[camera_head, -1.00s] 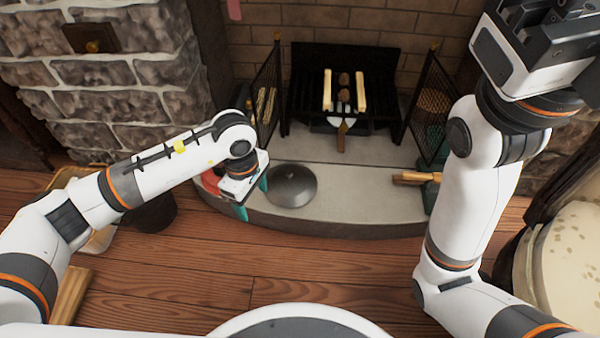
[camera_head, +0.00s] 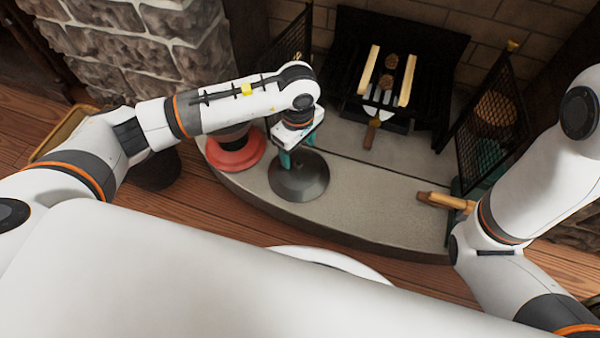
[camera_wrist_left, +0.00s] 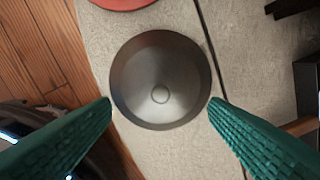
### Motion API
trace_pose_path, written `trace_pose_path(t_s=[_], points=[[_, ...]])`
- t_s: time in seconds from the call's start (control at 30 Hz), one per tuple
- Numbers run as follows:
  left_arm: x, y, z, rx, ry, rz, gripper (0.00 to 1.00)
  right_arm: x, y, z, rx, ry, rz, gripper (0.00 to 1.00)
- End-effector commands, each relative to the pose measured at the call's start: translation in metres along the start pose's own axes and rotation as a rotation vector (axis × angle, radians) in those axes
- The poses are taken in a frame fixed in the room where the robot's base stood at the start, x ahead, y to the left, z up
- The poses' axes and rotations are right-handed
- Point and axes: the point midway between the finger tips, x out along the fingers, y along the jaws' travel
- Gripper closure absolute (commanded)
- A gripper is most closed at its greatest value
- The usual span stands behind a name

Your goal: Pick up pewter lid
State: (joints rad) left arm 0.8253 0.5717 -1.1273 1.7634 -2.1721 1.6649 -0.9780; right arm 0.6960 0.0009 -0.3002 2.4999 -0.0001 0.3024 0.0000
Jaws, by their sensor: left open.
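The pewter lid (camera_head: 300,188) is a round dark grey metal disc lying on the stone hearth, in the middle of the head view. My left gripper (camera_head: 297,158) points down over the lid. Its green fingers are open and spread to either side of the lid in the left wrist view (camera_wrist_left: 160,104), with nothing held between them. Whether the fingertips touch the lid cannot be told. My right gripper is out of view.
A red round object (camera_head: 238,155) stands left of the lid, close to my left gripper. The fireplace grate (camera_head: 400,60) is behind, with a mesh screen (camera_head: 490,110) to its right. A wooden handle (camera_head: 445,200) lies right. The hearth between handle and lid is clear.

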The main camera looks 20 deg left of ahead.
Motion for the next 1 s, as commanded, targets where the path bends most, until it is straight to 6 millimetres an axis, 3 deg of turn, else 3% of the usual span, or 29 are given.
trace_pose_path(t_s=[0.23,0.5,0.77,0.87,1.0], points=[[0.018,0.0,-0.001,0.0,0.001,0.001,0.31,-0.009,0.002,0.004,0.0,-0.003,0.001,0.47],[0.062,0.0,-0.001,0.0,0.002,0.0,0.31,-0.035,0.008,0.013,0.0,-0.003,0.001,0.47],[0.065,-0.001,0.0,0.0,0.001,-0.001,0.31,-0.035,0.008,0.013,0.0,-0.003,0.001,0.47],[0.065,0.0,0.0,0.0,0.001,-0.001,0.42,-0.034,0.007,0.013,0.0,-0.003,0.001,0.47],[0.065,0.0,0.0,0.0,0.001,-0.001,0.65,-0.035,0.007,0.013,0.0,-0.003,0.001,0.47]])
